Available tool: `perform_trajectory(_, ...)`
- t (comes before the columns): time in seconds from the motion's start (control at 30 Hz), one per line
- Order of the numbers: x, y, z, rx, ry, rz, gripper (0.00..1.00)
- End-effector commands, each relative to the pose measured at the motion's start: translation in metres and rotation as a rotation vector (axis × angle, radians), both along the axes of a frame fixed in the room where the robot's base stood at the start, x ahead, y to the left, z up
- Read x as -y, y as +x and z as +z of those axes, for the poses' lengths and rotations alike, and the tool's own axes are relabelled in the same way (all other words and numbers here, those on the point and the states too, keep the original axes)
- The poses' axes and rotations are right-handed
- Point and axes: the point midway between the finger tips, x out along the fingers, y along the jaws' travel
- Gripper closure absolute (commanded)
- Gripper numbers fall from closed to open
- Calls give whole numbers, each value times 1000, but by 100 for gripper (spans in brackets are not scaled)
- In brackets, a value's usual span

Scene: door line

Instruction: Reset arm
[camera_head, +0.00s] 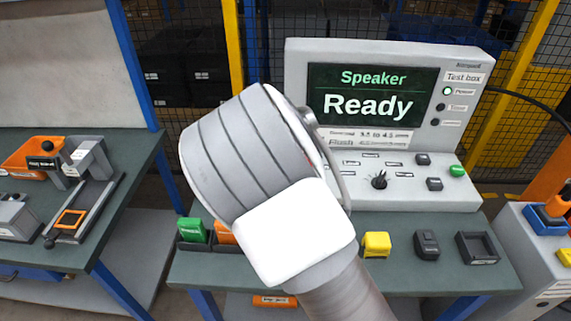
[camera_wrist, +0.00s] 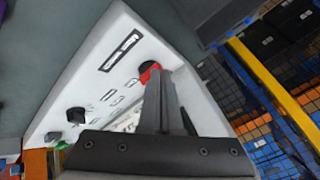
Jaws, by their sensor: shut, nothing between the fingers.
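My gripper (camera_wrist: 158,82) shows in the wrist view with its fingers shut and nothing held. Its tips are over the pale sloped panel (camera_wrist: 90,62) of the test box. A red round part (camera_wrist: 148,70) shows right at the fingertips; I cannot tell whether they touch it. In the head view my arm's thick grey links cover the left part of the test box (camera_head: 455,190), and the gripper is hidden behind them. The test box screen (camera_head: 362,100) reads "Speaker Ready", and its Power light is green.
The green-grey bench (camera_head: 400,268) carries a yellow block (camera_head: 376,244), a dark block (camera_head: 427,244) and an empty dark tray (camera_head: 478,248). A green block (camera_head: 193,230) stands at its left. Another bench (camera_head: 120,185) is at left; yellow posts and mesh stand behind.

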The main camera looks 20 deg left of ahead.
Motion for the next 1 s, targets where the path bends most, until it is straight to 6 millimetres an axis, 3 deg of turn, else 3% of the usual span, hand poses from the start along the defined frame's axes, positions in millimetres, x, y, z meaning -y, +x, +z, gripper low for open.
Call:
perform_trajectory(0.43,0,0,0,0,-1,0,100)
perform_trajectory(0.57,11,1,7,-14,2,-5,100)
perform_trajectory(0.77,67,-1,43,-85,18,-4,100)
perform_trajectory(1.0,146,-27,97,-154,34,56,100)
